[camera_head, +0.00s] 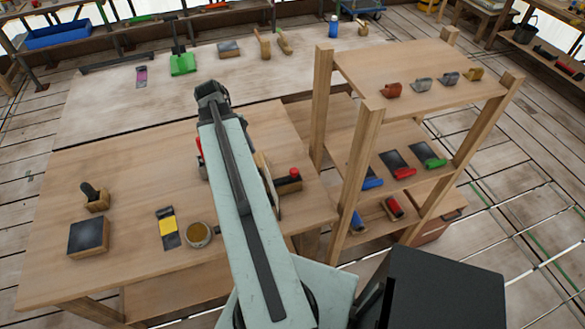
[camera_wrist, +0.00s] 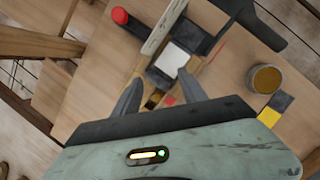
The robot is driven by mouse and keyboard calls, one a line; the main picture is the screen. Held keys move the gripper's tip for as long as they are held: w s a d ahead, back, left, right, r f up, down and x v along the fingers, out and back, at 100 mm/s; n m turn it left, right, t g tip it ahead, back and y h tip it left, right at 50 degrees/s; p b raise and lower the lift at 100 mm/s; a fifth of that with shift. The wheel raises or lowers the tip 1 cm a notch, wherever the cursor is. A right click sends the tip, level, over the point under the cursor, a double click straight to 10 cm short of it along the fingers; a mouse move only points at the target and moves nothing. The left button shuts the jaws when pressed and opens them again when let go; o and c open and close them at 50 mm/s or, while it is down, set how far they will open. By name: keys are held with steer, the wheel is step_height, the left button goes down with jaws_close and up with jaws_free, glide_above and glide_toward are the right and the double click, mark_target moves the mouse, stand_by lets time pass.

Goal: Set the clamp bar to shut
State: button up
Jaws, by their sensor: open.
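A bench fixture lies on the front wooden table, mostly hidden by my arm in the head view. In the wrist view it shows a pale wooden bar (camera_wrist: 163,27), a white block (camera_wrist: 172,60) and dark metal parts. The pale bar may be the clamp bar; I cannot tell for sure, nor whether it is open or shut. A red-topped knob (camera_wrist: 120,16) stands beside it, also seen in the head view (camera_head: 293,176). My gripper (camera_wrist: 160,78) is open over the fixture, its fingers on either side of the white block's near end. Contact cannot be told.
A round tin (camera_wrist: 265,78) and a yellow-black item (camera_wrist: 270,112) lie to the right; the head view shows the tin (camera_head: 199,234) too. A dark square block (camera_head: 88,237) is at left. A wooden shelf rack (camera_head: 372,130) stands close on the right.

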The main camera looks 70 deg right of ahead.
steer(key=g, duration=0.1)
glide_toward(293, 170)
steer(key=shift+y, duration=0.4)
steer(key=b+x, duration=0.2)
steer(key=x, duration=0.1)
steer(key=b+x, duration=0.6)
steer(key=shift+d, duration=0.35)
steer(key=shift+r, duration=0.15)
jaws_close()
